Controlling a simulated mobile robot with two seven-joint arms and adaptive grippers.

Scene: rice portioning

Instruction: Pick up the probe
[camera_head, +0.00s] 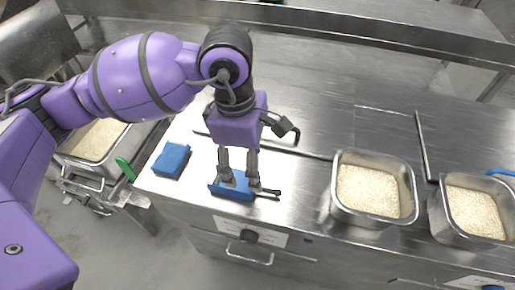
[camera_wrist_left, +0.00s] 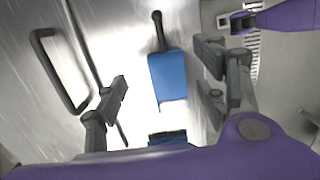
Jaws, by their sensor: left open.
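The probe (camera_wrist_left: 158,32), as I take it, is a slim black-handled item at the end of a blue block (camera_wrist_left: 167,76). In the head view the probe (camera_head: 268,192) sticks out to the right of that block (camera_head: 231,190). My left gripper (camera_head: 240,183) points down over the block, its fingers partly hiding it. In the wrist view its fingers (camera_wrist_left: 164,78) are apart on either side of the block, with nothing clamped. A purple and black part at the wrist view's upper right looks like my right gripper (camera_wrist_left: 243,21); its jaws are unclear.
A second blue block (camera_head: 171,160) lies to the left, near a green handle (camera_head: 125,168). Two steel pans of rice (camera_head: 334,204) (camera_head: 440,224) stand to the right on the steel counter (camera_head: 300,120). Another rice container (camera_head: 68,168) is at far left. A black bar handle (camera_wrist_left: 38,62) rises nearby.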

